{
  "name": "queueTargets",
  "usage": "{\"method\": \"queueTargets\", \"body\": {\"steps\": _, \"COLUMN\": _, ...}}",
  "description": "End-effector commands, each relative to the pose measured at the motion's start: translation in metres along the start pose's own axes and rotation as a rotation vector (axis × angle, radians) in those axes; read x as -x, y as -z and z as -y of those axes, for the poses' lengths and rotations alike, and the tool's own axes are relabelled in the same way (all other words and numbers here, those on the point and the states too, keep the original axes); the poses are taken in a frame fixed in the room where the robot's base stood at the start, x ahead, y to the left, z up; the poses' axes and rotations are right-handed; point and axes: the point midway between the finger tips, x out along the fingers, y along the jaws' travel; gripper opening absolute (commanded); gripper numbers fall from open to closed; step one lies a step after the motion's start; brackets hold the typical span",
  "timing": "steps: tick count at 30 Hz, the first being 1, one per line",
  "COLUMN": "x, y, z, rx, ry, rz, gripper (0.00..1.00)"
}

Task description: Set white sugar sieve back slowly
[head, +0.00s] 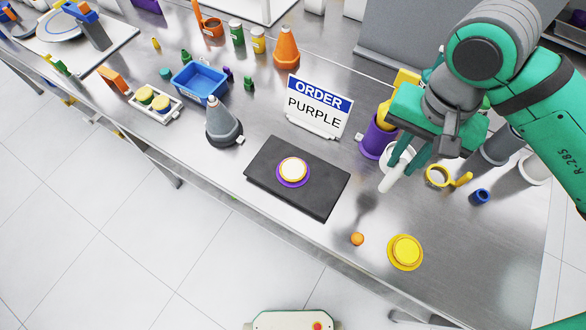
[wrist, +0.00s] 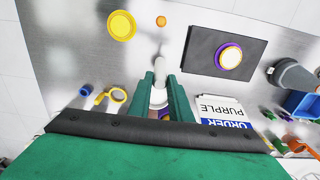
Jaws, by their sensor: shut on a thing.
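The white sugar sieve (head: 388,182) shows in the head view as a white ring with a pale handle pointing toward the front edge. My gripper (head: 408,160) is shut on it, with green fingers on either side. The sieve appears to be held above the steel table, with a shadow on the surface in front of it. In the wrist view the sieve (wrist: 159,96) sits between the fingertips of my gripper (wrist: 160,86). The fingers hide part of its ring.
A yellow sieve (head: 437,176) and a blue cup (head: 481,195) stand to the right. A purple container (head: 376,138) is close on the left. A dark board (head: 322,202) holds a purple-and-white disc. A yellow disc (head: 405,252) and an orange ball (head: 357,239) lie near the front edge.

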Motion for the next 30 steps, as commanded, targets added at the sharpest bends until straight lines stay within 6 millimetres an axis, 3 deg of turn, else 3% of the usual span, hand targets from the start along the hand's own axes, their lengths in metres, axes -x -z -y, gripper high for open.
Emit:
{"method": "queueTargets", "body": {"steps": 18, "x": 0.0, "y": 0.012, "z": -0.026, "rx": -0.001, "ry": 0.001, "rz": -0.001, "gripper": 0.02}}
{"method": "queueTargets", "body": {"steps": 30, "x": 0.0, "y": 0.013, "z": -0.029, "rx": 0.0, "ry": 0.0, "rz": -0.001, "gripper": 0.02}}
